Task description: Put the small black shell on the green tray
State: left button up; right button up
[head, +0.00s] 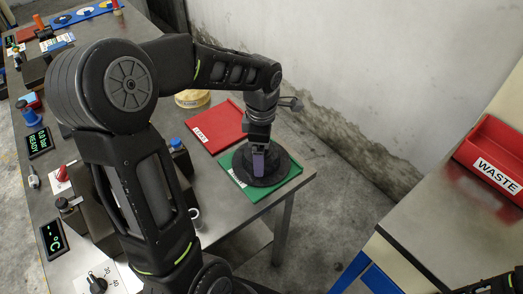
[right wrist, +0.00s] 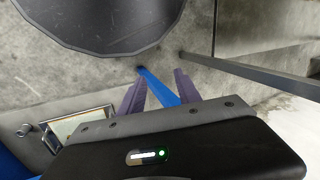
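The small black shell (head: 279,172) is a dark round piece at the green tray (head: 257,193), within its outline, at the table's far right corner. Whether it rests fully on the tray or is held slightly above it is not clear. My left gripper (head: 259,168) points down over the shell's middle, its purple fingers against it. The fingers are seen from the side and overlap, so their gap is hidden. My right gripper (right wrist: 158,88) is open and empty, its two purple fingers apart above the floor in the right wrist view.
A red tray (head: 215,126) lies beside the green one. A yellowish round item (head: 193,98) stands behind it. A red WASTE bin (head: 497,150) sits on the right counter (head: 440,215). Floor separates table and counter. Displays, knobs and fixtures crowd the table's left side.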

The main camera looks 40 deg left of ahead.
pick_arm(q)
jog(key=shift+f, duration=0.2)
jog(key=o, duration=1.4)
jog(key=shift+r, duration=0.1)
notch_tip(320, 180, up, 12)
jog(key=shift+r, duration=0.15)
